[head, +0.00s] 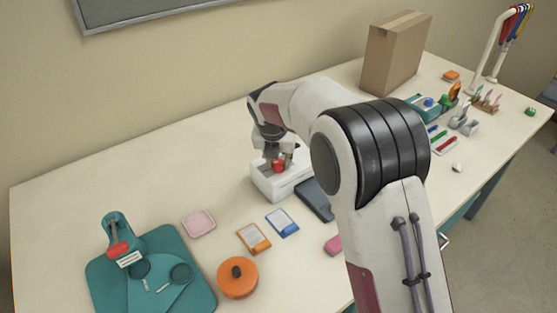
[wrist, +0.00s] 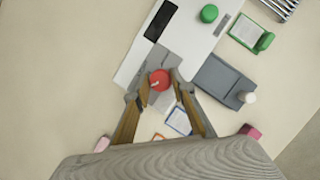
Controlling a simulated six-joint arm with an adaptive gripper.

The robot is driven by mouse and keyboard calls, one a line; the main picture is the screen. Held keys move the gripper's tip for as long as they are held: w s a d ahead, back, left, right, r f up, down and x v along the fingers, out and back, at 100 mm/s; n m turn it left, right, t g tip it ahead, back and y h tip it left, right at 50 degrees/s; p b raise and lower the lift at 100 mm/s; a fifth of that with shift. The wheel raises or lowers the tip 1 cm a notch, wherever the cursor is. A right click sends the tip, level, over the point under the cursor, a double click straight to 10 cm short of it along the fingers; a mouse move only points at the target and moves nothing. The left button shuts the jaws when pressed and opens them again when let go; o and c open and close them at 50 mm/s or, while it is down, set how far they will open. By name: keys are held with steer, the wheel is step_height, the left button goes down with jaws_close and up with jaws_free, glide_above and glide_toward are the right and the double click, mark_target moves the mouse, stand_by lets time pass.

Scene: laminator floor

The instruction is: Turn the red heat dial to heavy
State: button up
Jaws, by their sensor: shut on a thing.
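The red heat dial (head: 279,166) sits on the white laminator (head: 268,187) near the middle of the table. My gripper (head: 278,160) points down over the laminator, with its fingertips at the dial. In the wrist view the red dial (wrist: 159,79) lies between the two fingertips of my gripper (wrist: 160,85), which is shut on it. A small mark shows on the dial's face, but I cannot read any settings around it. The laminator (wrist: 206,40) also carries a green round knob (wrist: 209,13) and a dark panel (wrist: 161,21).
A dark grey block (head: 315,199) lies beside the laminator. Blue-edged (head: 282,222) and orange-edged (head: 254,238) cards, an orange round container (head: 237,278) and a teal board (head: 165,250) lie nearer left. A cardboard box (head: 392,55) stands at the back. The table's back left is clear.

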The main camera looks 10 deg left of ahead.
steer(key=shift+a+m, duration=0.1)
steer(key=shift+m, duration=0.2)
steer(key=shift+f+m+g+h, duration=0.15)
steer(key=shift+m+h, duration=0.25)
steer(key=shift+m, duration=0.5)
steer(key=shift+r+m+g+h, duration=0.15)
steer(key=shift+m+h, duration=0.25)
steer(key=shift+m, duration=0.5)
steer(key=shift+f, duration=0.1)
steer(key=o, duration=1.1)
steer(key=shift+r, duration=0.2)
steer(key=shift+s+a+r, duration=0.15)
steer(key=shift+s+r, duration=0.05)
steer(key=shift+r, duration=0.3)
steer(key=s+a, duration=0.4)
steer(key=s, duration=0.7)
steer(key=shift+a, duration=0.35)
